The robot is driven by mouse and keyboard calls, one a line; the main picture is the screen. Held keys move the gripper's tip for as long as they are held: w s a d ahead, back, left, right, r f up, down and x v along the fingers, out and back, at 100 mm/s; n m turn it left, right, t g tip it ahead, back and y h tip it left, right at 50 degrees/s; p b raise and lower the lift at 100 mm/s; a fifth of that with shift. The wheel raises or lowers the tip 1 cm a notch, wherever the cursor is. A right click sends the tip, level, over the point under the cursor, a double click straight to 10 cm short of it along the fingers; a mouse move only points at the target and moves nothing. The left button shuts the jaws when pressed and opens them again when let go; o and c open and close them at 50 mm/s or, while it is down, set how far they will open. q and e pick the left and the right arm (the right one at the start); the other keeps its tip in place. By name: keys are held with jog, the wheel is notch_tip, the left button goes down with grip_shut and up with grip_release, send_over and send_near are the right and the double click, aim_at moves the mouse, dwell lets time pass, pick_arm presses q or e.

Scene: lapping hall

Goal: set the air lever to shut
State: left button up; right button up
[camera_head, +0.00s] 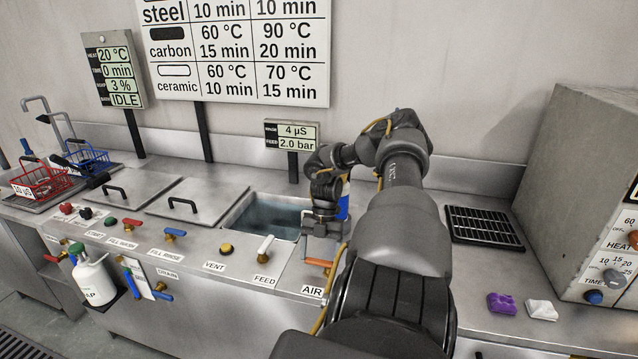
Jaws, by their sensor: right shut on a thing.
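The air lever (317,262) has an orange handle and sits at the front edge of the steel counter, just above the AIR label (313,291). The handle lies roughly sideways, and its right end is partly hidden by my arm. My right gripper (322,247) points down at the lever, its fingers shut on it. The fingertips are small and partly covered, so the exact contact is hard to see. My left gripper is out of view.
The white FEED lever (265,247), the yellow VENT knob (227,249) and the blue rinse lever (175,233) stand to the left. An open basin (270,214) lies behind. A small display (292,135) reads 2.0 bar feed. A black grate (483,226) lies to the right.

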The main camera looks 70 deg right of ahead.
aim_at(320, 259)
dwell(0.3)
jog(key=o, duration=1.4)
jog(key=shift+r, duration=0.15)
jog(key=shift+r, duration=0.3)
notch_tip(320, 259, up, 3)
jog(key=shift+a+f, duration=0.1)
pick_arm(q)
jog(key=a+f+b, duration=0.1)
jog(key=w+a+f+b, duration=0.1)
jog(key=b, duration=0.1)
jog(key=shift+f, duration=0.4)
pick_arm(e)
jog(key=s+a+r, duration=0.1)
jog(key=a+r, duration=0.2)
jog(key=a, duration=0.1)
jog(key=s+a+r, duration=0.2)
jog(key=a+r, duration=0.1)
jog(key=a, duration=0.1)
jog(key=s+a+r, duration=0.2)
jog(key=a+r, duration=0.1)
jog(key=a, duration=0.1)
jog(key=shift+s+a+r, duration=0.15)
jog(key=shift+s+a, duration=0.05)
jog(key=shift+a, duration=0.15)
